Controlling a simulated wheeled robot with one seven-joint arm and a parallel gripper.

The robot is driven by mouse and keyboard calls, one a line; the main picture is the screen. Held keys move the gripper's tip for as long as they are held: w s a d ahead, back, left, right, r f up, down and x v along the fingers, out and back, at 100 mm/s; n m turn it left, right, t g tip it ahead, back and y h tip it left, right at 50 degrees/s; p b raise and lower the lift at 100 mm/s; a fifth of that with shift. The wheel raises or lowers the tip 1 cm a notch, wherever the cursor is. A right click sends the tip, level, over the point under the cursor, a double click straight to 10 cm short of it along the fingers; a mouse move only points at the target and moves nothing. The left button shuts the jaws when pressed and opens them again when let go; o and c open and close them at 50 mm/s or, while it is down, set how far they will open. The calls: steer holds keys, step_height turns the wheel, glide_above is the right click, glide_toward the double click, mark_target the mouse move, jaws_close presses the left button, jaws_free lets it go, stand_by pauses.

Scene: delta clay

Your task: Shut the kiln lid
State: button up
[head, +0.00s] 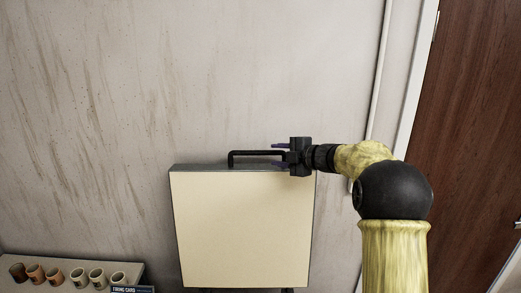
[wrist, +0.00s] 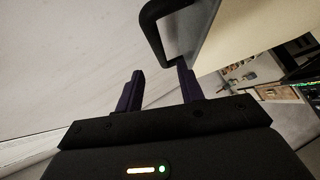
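The kiln lid (head: 243,228) stands raised in the head view, its cream inner face toward me and its dark edge on top. A black bar handle (head: 258,153) rises from that top edge. My gripper (head: 279,155) is at the handle's right end, its purple fingers pointing left. In the wrist view the fingers (wrist: 160,88) are spread apart, with nothing visible gripped between them. The handle (wrist: 150,22) curves just beyond the fingers there, near the right one, and the lid (wrist: 225,30) is at upper right. I cannot tell whether a finger touches the handle.
A shelf (head: 70,272) at lower left holds several small cups and a card labelled "FIRING CARD" (head: 132,289). A stained wall (head: 110,110) is behind the lid. A brown door (head: 470,130) is at right. The wrist view shows cluttered items (wrist: 265,70) at right.

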mark_target(260, 154)
steer(key=p+x, duration=0.3)
steer(key=x, duration=0.5)
steer(key=shift+w, duration=0.1)
jaws_close()
